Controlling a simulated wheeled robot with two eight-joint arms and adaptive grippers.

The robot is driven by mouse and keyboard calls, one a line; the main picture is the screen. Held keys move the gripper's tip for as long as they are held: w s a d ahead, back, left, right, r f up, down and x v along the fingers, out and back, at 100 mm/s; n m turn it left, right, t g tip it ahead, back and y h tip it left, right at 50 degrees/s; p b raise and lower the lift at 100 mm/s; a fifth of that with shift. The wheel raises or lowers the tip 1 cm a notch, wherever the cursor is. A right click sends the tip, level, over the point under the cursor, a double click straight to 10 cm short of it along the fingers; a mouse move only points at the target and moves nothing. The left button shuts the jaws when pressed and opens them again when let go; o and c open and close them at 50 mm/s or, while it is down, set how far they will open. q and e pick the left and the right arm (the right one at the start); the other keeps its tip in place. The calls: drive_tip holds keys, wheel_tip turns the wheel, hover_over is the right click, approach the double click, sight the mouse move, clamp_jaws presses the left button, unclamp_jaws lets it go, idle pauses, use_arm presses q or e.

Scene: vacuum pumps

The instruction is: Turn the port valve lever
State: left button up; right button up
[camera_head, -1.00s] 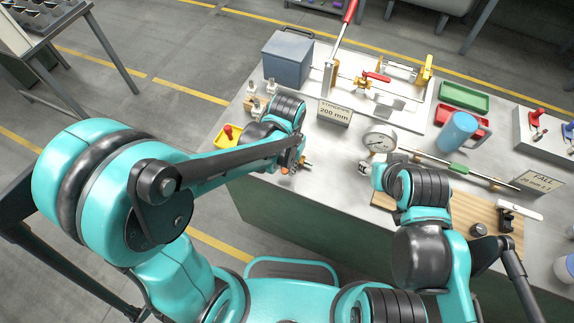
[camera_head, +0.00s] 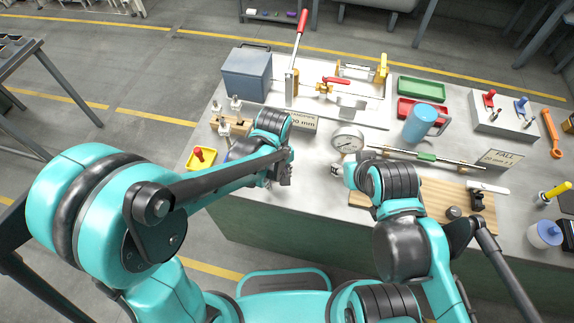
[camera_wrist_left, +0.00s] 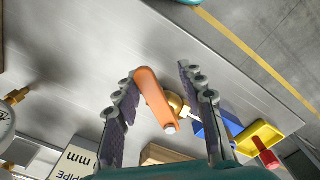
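An orange lever (camera_wrist_left: 150,92) with a brass fitting (camera_wrist_left: 178,104) beside it shows in the left wrist view; it looks like the port valve lever. My left gripper (camera_wrist_left: 157,76) has its two fingers spread, one on each side of the lever. I see a gap at both sides and no clear contact. In the head view my left gripper (camera_head: 284,172) is low over the table's front part, and the lever is hidden there. My right arm's end (camera_head: 352,176) is below the pressure gauge (camera_head: 347,141); its fingers are not clear.
A yellow bin (camera_head: 203,164) stands left of my left gripper. A sign (camera_head: 304,124) and a grey-blue box (camera_head: 247,75) stand behind it. Bare tabletop (camera_head: 312,190) shows between the arms.

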use_arm(q)
drive_tip(key=shift+r, duration=0.1)
drive_tip(key=shift+r+p, duration=0.8)
drive_tip(key=shift+r, duration=0.1)
wheel_tip(320, 180, up, 6)
drive_tip(key=p, duration=0.4)
idle(0.6)
